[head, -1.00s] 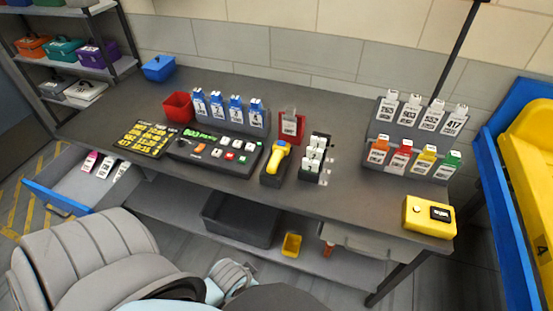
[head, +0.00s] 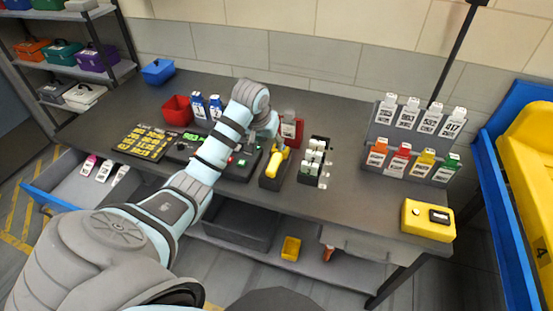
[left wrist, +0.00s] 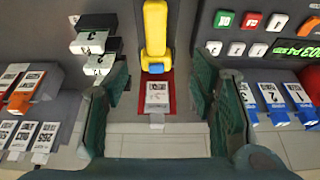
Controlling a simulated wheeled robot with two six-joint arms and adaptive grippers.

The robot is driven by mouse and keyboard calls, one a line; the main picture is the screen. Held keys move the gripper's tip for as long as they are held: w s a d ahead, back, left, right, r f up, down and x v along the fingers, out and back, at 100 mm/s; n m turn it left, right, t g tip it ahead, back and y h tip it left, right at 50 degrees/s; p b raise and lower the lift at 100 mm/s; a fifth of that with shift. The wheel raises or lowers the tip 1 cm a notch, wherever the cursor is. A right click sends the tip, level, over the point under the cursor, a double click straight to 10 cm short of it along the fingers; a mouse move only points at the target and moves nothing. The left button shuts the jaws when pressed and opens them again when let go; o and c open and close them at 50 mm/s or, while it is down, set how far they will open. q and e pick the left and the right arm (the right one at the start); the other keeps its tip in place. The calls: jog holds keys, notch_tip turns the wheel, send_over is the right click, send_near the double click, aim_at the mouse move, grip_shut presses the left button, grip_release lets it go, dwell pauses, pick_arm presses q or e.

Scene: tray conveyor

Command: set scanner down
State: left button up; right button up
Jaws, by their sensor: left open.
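My left gripper (head: 279,138) is just behind the scanner in the head view, small and partly hidden by my arm. In the left wrist view my left gripper (left wrist: 161,82) has its two dark green fingers wide apart, with nothing held between them. My right gripper is not in view.
A red card stand (head: 292,130) is behind the scanner, and a rack of white-labelled pieces (head: 313,160) is to its right. The control panel (head: 243,165) is partly behind my arm. A yellow box (head: 427,220) stands at the right; bench between is clear.

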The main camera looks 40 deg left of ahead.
aim_at(275, 160)
pick_arm(q)
jog(key=x, duration=0.4)
jog(key=b+x, duration=0.1)
jog(key=x, duration=0.3)
jog(key=b+x, duration=0.1)
jog(key=x, duration=0.3)
jog(key=shift+w+d+f, duration=0.2)
jog(key=shift+d+f, duration=0.05)
jog(key=shift+f, duration=0.15)
jog(key=shift+r, duration=0.1)
grip_shut()
